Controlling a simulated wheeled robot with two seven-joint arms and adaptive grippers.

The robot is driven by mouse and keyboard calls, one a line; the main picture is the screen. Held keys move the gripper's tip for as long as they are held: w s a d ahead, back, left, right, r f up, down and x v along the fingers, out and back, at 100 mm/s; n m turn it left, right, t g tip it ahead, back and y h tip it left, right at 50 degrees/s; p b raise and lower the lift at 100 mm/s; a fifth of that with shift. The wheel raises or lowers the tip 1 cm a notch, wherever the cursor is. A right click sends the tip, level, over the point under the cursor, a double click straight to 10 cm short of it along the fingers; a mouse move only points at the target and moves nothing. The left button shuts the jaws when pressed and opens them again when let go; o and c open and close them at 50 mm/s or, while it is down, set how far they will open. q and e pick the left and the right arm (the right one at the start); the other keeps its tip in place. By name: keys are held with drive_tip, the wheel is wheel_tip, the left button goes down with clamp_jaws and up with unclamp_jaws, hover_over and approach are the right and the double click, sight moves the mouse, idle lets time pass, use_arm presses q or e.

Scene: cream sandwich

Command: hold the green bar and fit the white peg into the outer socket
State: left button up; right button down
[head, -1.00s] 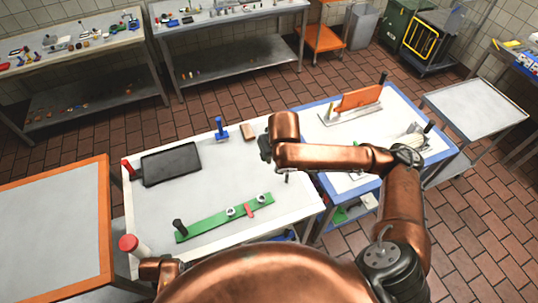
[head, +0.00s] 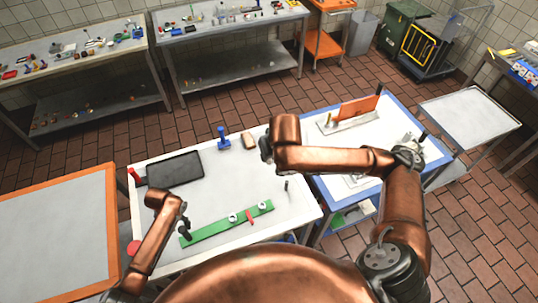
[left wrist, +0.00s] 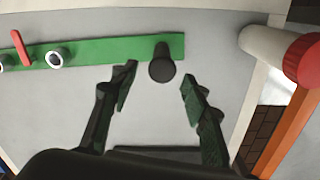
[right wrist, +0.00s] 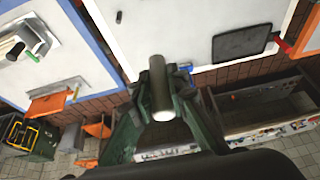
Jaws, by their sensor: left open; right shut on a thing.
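The green bar (head: 215,228) lies on the white-edged table. A black upright knob (left wrist: 162,62) stands at one end, two white ring sockets (head: 262,206) (head: 233,217) nearer the other, with a red piece (head: 250,216) between them. My left gripper (head: 184,226) is at the knob end. In the left wrist view its open fingers (left wrist: 159,82) straddle the line of the knob, which appears just beyond the tips. My right gripper (right wrist: 158,98) is shut on a grey peg with a bright white end (right wrist: 162,112). In the head view my right arm hides most of that gripper.
A black tray (head: 175,169), a blue stand (head: 223,138) and a tan block (head: 248,140) are on the table's far side. A blue-edged table (head: 390,115) adjoins at right.

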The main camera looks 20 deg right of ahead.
sight(182, 228)
use_arm(q)
drive_tip(key=shift+w+a+f, duration=0.1)
drive_tip(key=shift+w+f, duration=0.15)
drive_tip(key=shift+f, duration=0.05)
wheel_tip(182, 228, down, 6)
drive_tip(key=shift+r, duration=0.25)
wheel_tip(182, 228, down, 5)
drive_tip(key=b, duration=0.3)
drive_tip(key=shift+r, duration=0.15)
use_arm(e)
wheel_tip(182, 228, down, 3)
drive_tip(key=shift+f, duration=0.1)
use_arm(q)
drive_tip(key=shift+f+b, duration=0.55)
drive_tip(key=shift+b, duration=0.05)
use_arm(e)
drive_tip(key=shift+f, duration=0.55)
use_arm(q)
clamp_jaws()
unclamp_jaws()
drive_tip(key=shift+c, duration=0.3)
